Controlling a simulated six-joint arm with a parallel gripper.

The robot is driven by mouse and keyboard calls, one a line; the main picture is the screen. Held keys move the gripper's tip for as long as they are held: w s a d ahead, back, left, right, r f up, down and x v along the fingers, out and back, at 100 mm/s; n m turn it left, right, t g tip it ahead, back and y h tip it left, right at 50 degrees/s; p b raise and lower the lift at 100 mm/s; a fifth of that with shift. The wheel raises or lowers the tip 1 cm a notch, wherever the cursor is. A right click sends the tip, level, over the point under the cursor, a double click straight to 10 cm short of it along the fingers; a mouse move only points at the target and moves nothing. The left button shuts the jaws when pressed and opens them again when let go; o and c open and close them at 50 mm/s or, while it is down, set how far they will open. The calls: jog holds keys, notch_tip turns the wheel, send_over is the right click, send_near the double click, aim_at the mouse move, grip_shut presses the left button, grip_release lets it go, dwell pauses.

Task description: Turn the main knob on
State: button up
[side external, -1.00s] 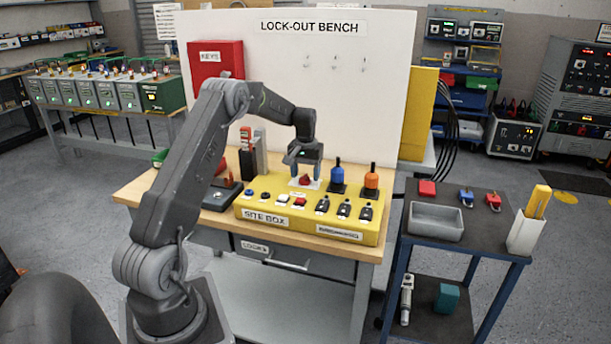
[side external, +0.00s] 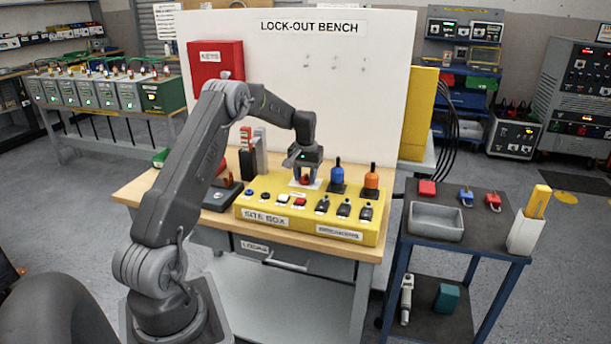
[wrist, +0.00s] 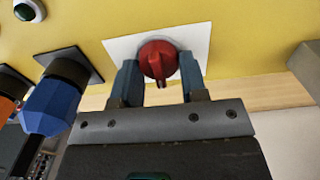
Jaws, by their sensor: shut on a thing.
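The main knob (wrist: 158,60) is red and round with a raised grip bar, set on a white square plate (wrist: 196,40) on the yellow site box. It also shows in the side external view (side external: 305,180), partly hidden by my fingers. My gripper (wrist: 158,75) has one blue-grey finger on each side of the knob and is shut on it. In the wrist view the knob's bar points down the picture, toward my gripper. In the side external view my gripper (side external: 305,178) reaches down onto the back part of the yellow site box (side external: 250,208).
A blue plug (side external: 338,176) and an orange plug (side external: 371,180) stand right of my gripper. Several buttons and black breakers line the box front. The white board (side external: 340,110) rises behind. A dark trolley (side external: 470,235) stands right.

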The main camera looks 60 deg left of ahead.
jog(key=shift+m, duration=0.3)
jog(key=m, duration=0.3)
jog(key=shift+w+d+m, duration=0.1)
jog(key=shift+m, duration=0.3)
jog(key=m, duration=0.4)
jog(key=shift+d, duration=0.15)
jog(key=m, duration=0.5)
jog(key=shift+d, duration=0.1)
jog(key=shift+d+m, duration=0.15)
jog(key=shift+m, duration=2.05)
jog(key=o, duration=0.9)
jog(key=shift+c, duration=0.2)
jog(key=shift+r, duration=0.1)
